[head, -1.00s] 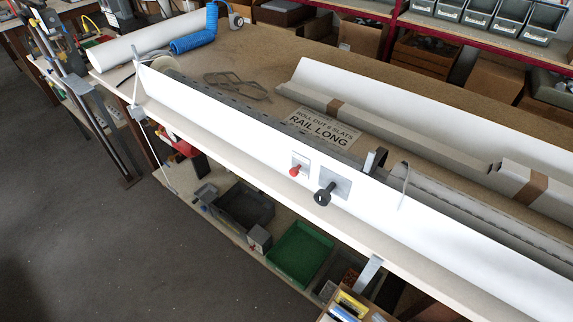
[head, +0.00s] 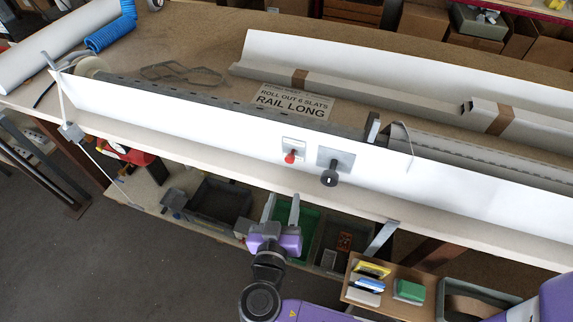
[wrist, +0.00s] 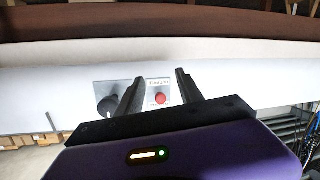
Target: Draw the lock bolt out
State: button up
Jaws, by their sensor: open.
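A red knob (head: 290,158) sits on a small light plate on the white upright panel (head: 220,133) along the bench. A black knob (head: 330,179) is on a larger grey plate to its right. I cannot read a lock bolt label on either plate. My gripper (head: 281,207) is open and empty, below and in front of the panel, apart from both knobs. The black knob (wrist: 106,106) is left of the fingers there.
A "rail long" sign (head: 291,101) lies on the bench behind the panel, with long profiles to its right. Bins, including a green tray (head: 306,222), stand on the lower shelf. A wooden board with small boxes (head: 385,290) is at lower right.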

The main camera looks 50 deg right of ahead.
aim_at(289, 161)
notch_tip(289, 161, up, 6)
jog(key=w+a+m+g+h, duration=0.1)
jog(key=m+g+h, duration=0.1)
jog(key=m+h, duration=0.15)
jog(key=shift+m, duration=0.35)
jog(key=p+x, duration=0.1)
jog(key=x, duration=0.2)
jog(key=p+x, duration=0.1)
jog(key=x, duration=0.2)
jog(key=shift+w+d, duration=0.25)
jog(key=shift+w, duration=0.1)
jog(key=shift+w+d+f, duration=0.15)
jog(key=shift+d, duration=0.3)
jog(key=shift+c, duration=0.2)
grip_shut()
